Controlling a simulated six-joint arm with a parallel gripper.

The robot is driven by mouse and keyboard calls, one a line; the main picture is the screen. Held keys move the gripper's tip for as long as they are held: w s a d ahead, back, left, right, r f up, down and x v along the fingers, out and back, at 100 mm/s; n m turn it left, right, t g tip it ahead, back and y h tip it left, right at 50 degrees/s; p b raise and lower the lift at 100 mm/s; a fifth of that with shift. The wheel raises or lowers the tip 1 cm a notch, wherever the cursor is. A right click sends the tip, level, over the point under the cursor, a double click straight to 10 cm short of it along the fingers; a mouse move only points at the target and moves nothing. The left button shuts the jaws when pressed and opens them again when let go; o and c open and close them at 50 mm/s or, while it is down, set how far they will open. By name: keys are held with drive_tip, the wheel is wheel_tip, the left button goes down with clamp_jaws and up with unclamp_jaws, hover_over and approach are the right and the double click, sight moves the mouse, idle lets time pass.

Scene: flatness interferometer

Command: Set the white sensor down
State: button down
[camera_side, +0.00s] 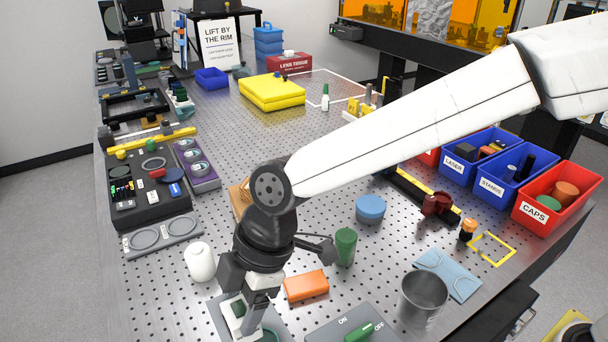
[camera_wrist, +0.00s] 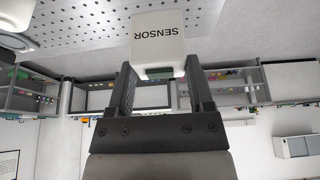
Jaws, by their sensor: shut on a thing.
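The white sensor (camera_wrist: 158,38) is a block marked SENSOR, and its lettering is upside down in the wrist view. My gripper (camera_wrist: 160,76) is shut on it, one dark finger on each side. In the side view my gripper (camera_side: 258,303) points down at the near edge of the perforated table (camera_side: 160,285), over a grey plate with dark green parts. The sensor is hard to make out there, and I cannot tell whether it touches what is below.
A white bottle (camera_side: 200,262) stands left of my gripper. An orange block (camera_side: 306,286), a green cup (camera_side: 345,247) and a grey metal cup (camera_side: 423,297) are to the right. An ON/OFF panel (camera_side: 318,334) lies at the near edge. The table's middle is clearer.

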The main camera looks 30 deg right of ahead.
drive_tip(key=w+a+f, duration=0.8)
drive_tip(key=w+f, duration=0.1)
drive_tip(key=shift+w+a, duration=0.35)
drive_tip(key=shift+w, duration=0.05)
drive_tip(key=shift+f, duration=0.1)
drive_tip(key=shift+w+a+f, duration=0.1)
drive_tip(key=shift+w+f, duration=0.05)
drive_tip(key=shift+f, duration=1.6)
drive_tip(key=shift+f, duration=0.15)
unclamp_jaws()
